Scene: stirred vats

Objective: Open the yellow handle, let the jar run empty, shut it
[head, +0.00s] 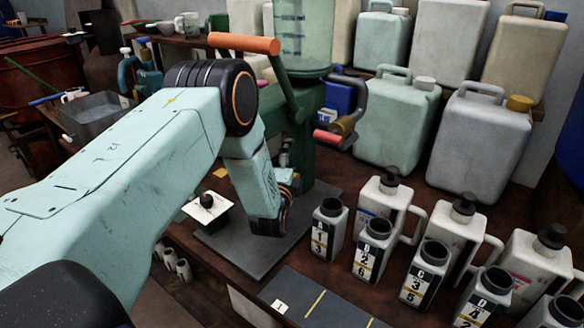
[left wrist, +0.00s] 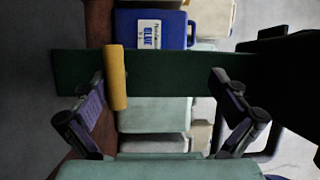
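The jar (head: 303,35) is a clear greenish cylinder on a dark green stand (head: 301,135). An orange-gripped lever (head: 243,44) and a crank with a red grip (head: 327,137) project from the stand. The yellow handle (left wrist: 116,77) shows upright in the left wrist view, against a dark green bar (left wrist: 165,75). My left gripper (left wrist: 158,78) is open, its fingers wide apart. The left finger is close beside the yellow handle; whether it touches I cannot tell. In the head view my left forearm and wrist hide the fingers and the handle. My right gripper is out of view.
Labelled bottles (head: 329,230) and white jugs (head: 384,207) crowd the right of the bench. Large canisters (head: 397,125) stand behind. A blue container (left wrist: 151,30) lies beyond the bar. A dark mat (head: 318,300) with yellow lines lies bare in front.

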